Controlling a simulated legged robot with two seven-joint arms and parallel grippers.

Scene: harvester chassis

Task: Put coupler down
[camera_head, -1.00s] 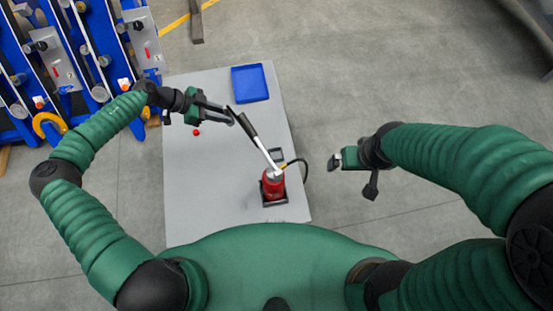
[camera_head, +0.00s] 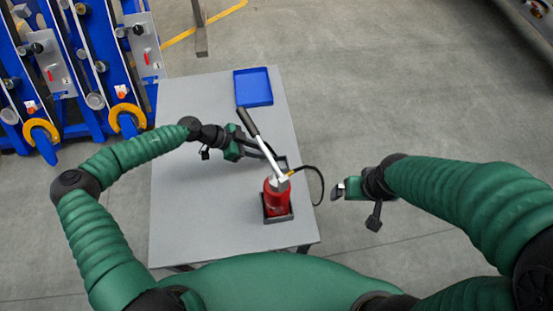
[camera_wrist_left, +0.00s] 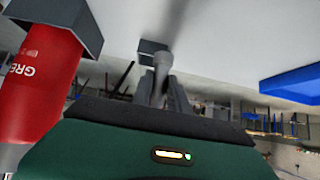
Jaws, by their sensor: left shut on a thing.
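My left gripper (camera_head: 264,150) is above the grey table, behind the red pump, partly hidden by the pump's lever. In the left wrist view its fingers (camera_wrist_left: 163,92) are shut on a grey cylindrical piece, which I take for the coupler (camera_wrist_left: 161,68). A small dark holder (camera_wrist_left: 152,46) lies just beyond the piece; I cannot tell whether they touch. In the head view this holder (camera_head: 281,161) is partly covered. The red pump (camera_head: 277,198) stands in a black tray, with a black hose (camera_head: 319,180) looping right. My right gripper (camera_head: 340,189) is off the table's right side; its opening is unclear.
The grey table (camera_head: 195,215) is clear on its left. A blue tray (camera_head: 253,88) lies at its far end. The pump's lever (camera_head: 260,138) leans up and left, close to my left gripper. Blue racks (camera_head: 75,60) with yellow hooks stand at the far left.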

